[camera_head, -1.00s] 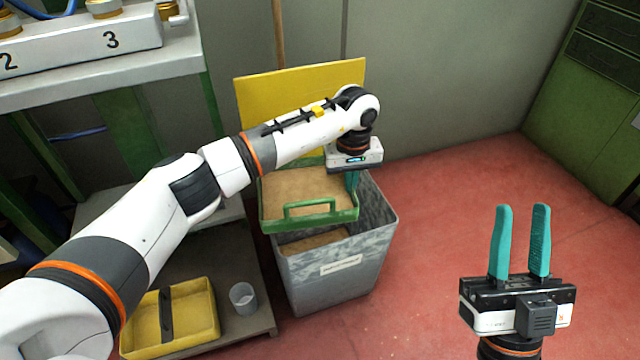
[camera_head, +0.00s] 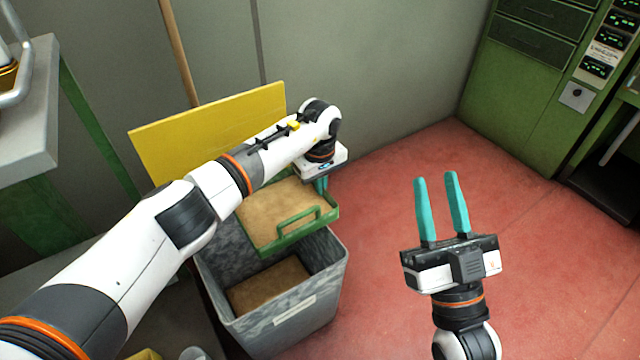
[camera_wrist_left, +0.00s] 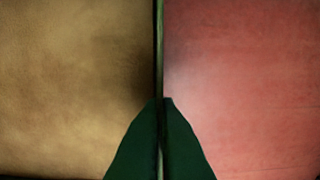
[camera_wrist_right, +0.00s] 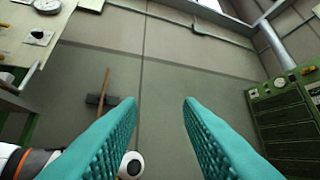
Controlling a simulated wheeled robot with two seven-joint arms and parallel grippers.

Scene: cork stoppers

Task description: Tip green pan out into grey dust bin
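The green pan (camera_head: 290,236) is held above the grey dust bin (camera_head: 262,336) in the head view. It looks close to level, and a brown layer (camera_head: 283,208) fills its floor. My left gripper (camera_head: 321,184) is shut on the pan's right side wall. The left wrist view shows its fingers (camera_wrist_left: 160,130) pinching the thin green wall (camera_wrist_left: 159,50), with brown on the left and red floor on the right. Inside the bin lies brown material (camera_head: 270,287). My right gripper (camera_head: 441,205) is open and empty, to the right of the bin, fingers pointing up.
A yellow board (camera_head: 205,130) stands behind the bin, with a wooden handle (camera_head: 178,50) behind it. A grey bench (camera_head: 30,110) is at left. Green cabinets (camera_head: 535,80) stand at back right. The red floor (camera_head: 400,160) right of the bin is clear.

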